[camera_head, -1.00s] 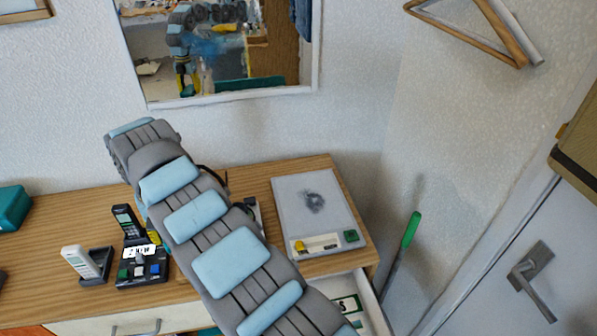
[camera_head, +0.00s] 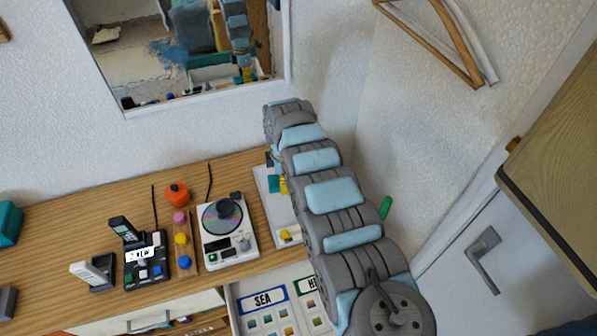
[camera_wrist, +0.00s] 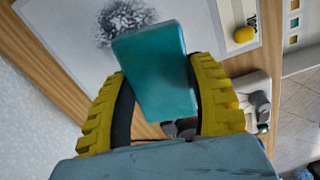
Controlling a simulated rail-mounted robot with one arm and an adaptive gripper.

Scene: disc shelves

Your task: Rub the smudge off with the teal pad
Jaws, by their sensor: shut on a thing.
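My gripper (camera_wrist: 160,72) has yellow ribbed fingers shut on the teal pad (camera_wrist: 155,65), which sticks out past the fingertips. In the wrist view, the dark grey smudge (camera_wrist: 122,22) lies on a white board (camera_wrist: 68,40) at the top, just beyond the pad's far end. The pad's edge comes close to it in the picture; I cannot tell whether the pad touches the board. In the head view, my arm covers much of the board (camera_head: 264,190) and hides the smudge. A yellow fingertip and a bit of teal show beside the arm there.
A disc player (camera_head: 229,246) stands left of the board, with coloured knobs (camera_head: 181,239) and a phone (camera_head: 126,231) farther left. Below is an open drawer with a SEA card (camera_head: 265,301). A mirror (camera_head: 125,100) hangs on the wall behind the wooden top (camera_head: 60,230).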

